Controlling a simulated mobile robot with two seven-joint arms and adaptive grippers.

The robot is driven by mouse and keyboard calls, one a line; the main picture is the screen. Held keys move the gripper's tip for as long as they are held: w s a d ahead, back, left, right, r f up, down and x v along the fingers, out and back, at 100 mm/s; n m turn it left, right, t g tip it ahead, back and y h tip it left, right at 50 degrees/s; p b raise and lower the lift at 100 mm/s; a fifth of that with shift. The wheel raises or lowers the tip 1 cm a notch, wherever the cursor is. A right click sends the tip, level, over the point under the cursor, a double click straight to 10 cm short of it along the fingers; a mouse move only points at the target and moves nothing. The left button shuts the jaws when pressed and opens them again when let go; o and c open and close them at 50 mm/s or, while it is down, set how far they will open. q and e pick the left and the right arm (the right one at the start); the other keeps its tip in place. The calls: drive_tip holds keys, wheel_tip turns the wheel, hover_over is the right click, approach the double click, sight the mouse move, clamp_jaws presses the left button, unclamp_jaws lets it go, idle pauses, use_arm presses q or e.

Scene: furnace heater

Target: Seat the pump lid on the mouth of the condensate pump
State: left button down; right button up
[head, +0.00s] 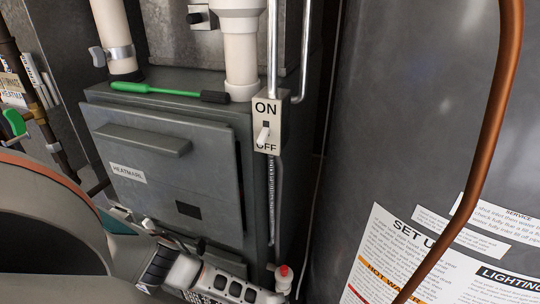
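At the bottom edge lies a white housing (225,285) with rows of dark slots. I cannot pick out the pump's mouth or the lid with certainty.
The grey furnace cabinet (175,165) stands behind, with a green-handled tool (150,89) on its top ledge. An ON/OFF switch plate (266,122) is at its right. A small white bottle with a red top (284,276) stands low. A copper pipe (490,120) crosses before the grey tank (400,100).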

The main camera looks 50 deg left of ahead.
idle(0.7)
use_arm(q)
drive_tip(key=c, duration=1.9)
unclamp_jaws()
wheel_tip(320, 180, up, 12)
drive_tip(key=shift+r, duration=0.1)
